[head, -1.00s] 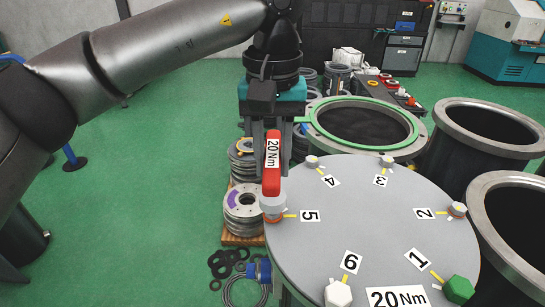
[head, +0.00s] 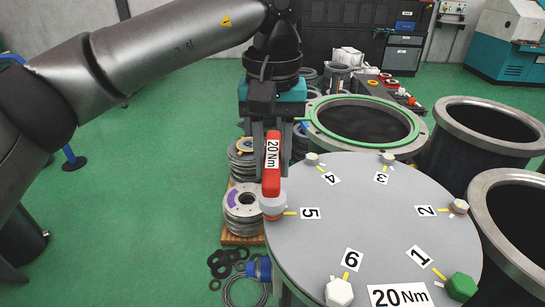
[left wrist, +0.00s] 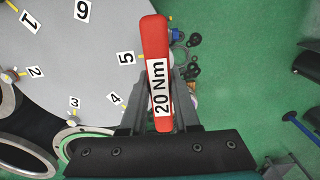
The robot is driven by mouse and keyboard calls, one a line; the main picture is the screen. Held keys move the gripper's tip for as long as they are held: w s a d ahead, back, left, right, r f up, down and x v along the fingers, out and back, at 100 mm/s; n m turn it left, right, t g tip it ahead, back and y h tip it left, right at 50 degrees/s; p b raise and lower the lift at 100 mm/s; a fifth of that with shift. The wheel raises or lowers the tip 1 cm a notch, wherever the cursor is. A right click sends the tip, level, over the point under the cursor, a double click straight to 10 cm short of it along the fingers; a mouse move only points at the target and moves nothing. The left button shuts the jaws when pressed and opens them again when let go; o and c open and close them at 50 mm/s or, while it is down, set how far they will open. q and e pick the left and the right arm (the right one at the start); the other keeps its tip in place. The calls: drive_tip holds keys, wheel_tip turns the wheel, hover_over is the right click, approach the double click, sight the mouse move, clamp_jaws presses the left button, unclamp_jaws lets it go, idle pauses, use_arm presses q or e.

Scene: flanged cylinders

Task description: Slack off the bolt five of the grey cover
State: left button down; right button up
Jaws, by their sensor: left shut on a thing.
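The grey cover (head: 370,225) is round, with numbered bolts around its rim and a "20 Nm" label. Bolt five, beside the "5" label at the left rim, is mostly hidden; a thin orange edge (head: 274,217) shows under a pale socket (head: 272,205). My left gripper (head: 271,165) is shut on a red tool (head: 271,182) marked "20 Nm", held upright with its socket at bolt five. The red tool (left wrist: 157,60) also fills the middle of the left wrist view, between the fingers. My right gripper is out of view.
Bolt one (head: 461,287) is green; bolt six (head: 339,292) is white. An open flanged cylinder with a green ring (head: 315,130) stands behind, and open cylinders (head: 490,122) stand at the right. Stacked discs (head: 243,205) and loose rings (head: 222,262) lie left of the cover.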

use_arm(q)
drive_tip(key=shift+f+b, duration=0.8)
drive_tip(key=shift+f, duration=0.15)
drive_tip(key=shift+n, duration=0.6)
idle(0.4)
idle(0.4)
drive_tip(key=shift+r+p, duration=2.25)
drive_tip(key=shift+r, duration=0.9)
